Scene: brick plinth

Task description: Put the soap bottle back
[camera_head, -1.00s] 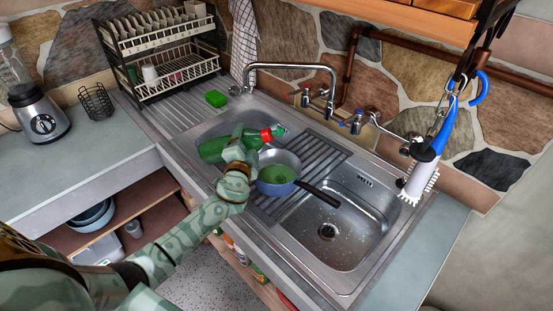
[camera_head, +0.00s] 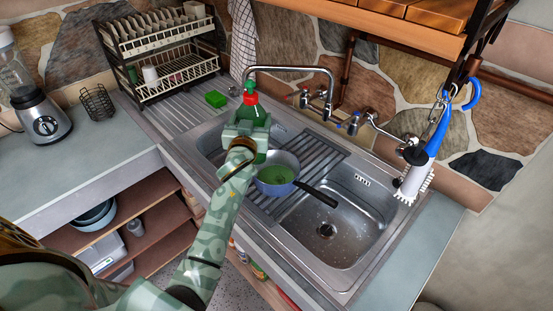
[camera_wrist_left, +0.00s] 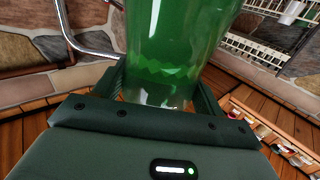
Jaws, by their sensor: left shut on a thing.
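The soap bottle (camera_head: 255,112) is green and see-through with a red cap, and stands roughly upright over the left basin in the head view. My left gripper (camera_head: 246,135) is shut on it and hides much of its body. In the left wrist view the bottle (camera_wrist_left: 178,45) fills the middle between the fingers of my left gripper (camera_wrist_left: 160,98). Whether the bottle touches anything below cannot be told. My right gripper is not in view.
The double sink (camera_head: 345,235) holds a pan (camera_head: 275,187) with green content on its ribbed middle. A tap (camera_head: 290,69) arches close behind the bottle. A green sponge (camera_head: 215,99) and a dish rack (camera_head: 165,85) lie to the left. A brush (camera_head: 416,180) hangs at right.

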